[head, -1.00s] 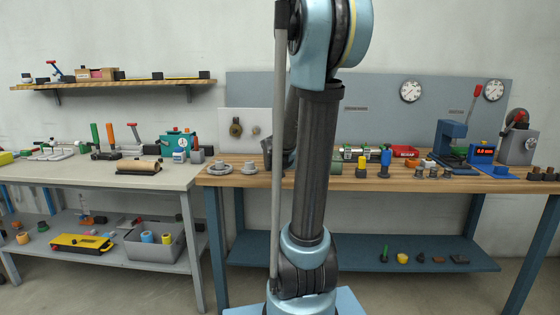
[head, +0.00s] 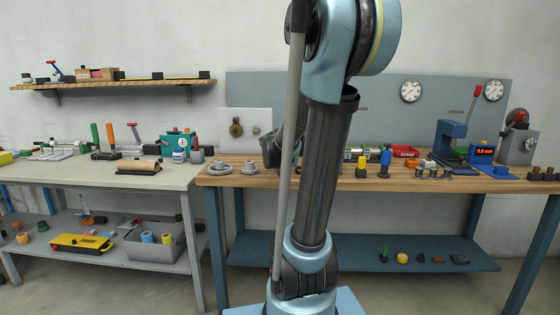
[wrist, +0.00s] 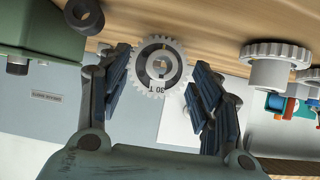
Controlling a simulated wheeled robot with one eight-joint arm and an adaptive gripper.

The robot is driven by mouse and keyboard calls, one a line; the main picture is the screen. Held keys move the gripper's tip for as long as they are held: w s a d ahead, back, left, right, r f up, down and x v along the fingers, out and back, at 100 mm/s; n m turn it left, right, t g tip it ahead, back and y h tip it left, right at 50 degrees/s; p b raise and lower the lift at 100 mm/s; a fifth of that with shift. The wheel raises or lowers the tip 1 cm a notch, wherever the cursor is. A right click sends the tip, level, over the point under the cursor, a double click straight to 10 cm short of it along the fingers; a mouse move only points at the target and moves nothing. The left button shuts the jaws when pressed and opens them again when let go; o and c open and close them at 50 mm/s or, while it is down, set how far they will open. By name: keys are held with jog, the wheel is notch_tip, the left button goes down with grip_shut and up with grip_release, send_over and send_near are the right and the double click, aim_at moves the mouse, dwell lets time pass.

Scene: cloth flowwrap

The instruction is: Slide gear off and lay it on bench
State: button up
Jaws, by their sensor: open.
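A pale grey toothed gear (wrist: 160,66) marked "30 T" faces the wrist camera, with its lettering upside down. A dark ring and a lighter hub show at its centre; what carries it behind is hidden. My gripper (wrist: 162,88) is open, with one dark ribbed finger left of the gear and one right. The gear shows between the fingers; I cannot tell whether either touches it. The wooden bench top (wrist: 215,22) fills the top of the wrist view and also shows in the head view (head: 330,181). My arm hides the gripper and this gear in the head view.
Another pale gear (wrist: 275,66) stands at the right in the wrist view. A green block (wrist: 40,35) is at upper left, beside a dark round part (wrist: 84,14). In the head view, round parts (head: 249,168) sit at the bench's left, and a blue press (head: 452,143) at its right.

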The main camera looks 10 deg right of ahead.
jog(key=v, duration=0.8)
dwell(0.4)
jog(key=shift+s, duration=0.15)
jog(key=s+a+f+n+g+y, duration=0.1)
jog(key=s+f+g, duration=0.2)
jog(key=s+f, duration=0.3)
jog(key=s+a+f+n+g+y, duration=0.1)
jog(key=s+f, duration=0.5)
jog(key=s, duration=0.6)
jog(key=s+a+f+n+g+y, duration=0.1)
jog(key=s+a+f+g, duration=0.1)
jog(key=s+f+g, duration=0.3)
jog(key=s+f, duration=0.1)
jog(key=s, duration=0.3)
jog(key=shift+s+a+f+n+y, duration=0.25)
jog(key=shift+s+a+n+y, duration=0.1)
jog(key=shift+n+y, duration=0.05)
